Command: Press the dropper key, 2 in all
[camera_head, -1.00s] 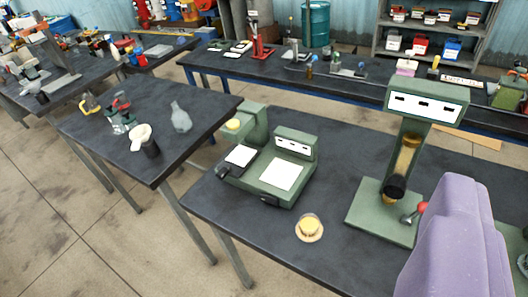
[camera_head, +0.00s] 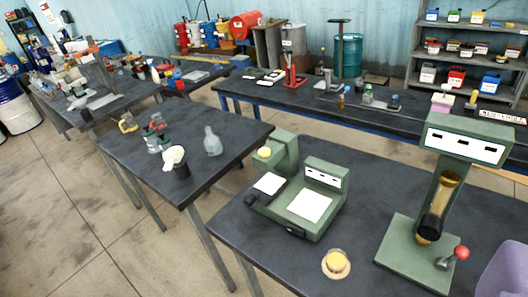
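A tall green stand (camera_head: 445,190) with an amber tube and a dark tip is at the right of the near table. A lever with a red ball (camera_head: 460,253) sticks out at its base. A lower green device (camera_head: 315,205) with a white plate stands left of it, with a short column topped by a yellow round piece (camera_head: 264,152). I cannot tell which part is the dropper key. A purple part (camera_head: 508,275), seemingly of my arm, shows at the lower right corner. My gripper's fingertips are not in view, and nothing of mine visibly touches either device.
A small round dish (camera_head: 336,264) with yellow contents lies near the near table's front edge. A second table (camera_head: 200,180) at left holds a clear flask (camera_head: 212,141) and a dark cup with a pale top (camera_head: 177,161). A long bench and shelves stand behind.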

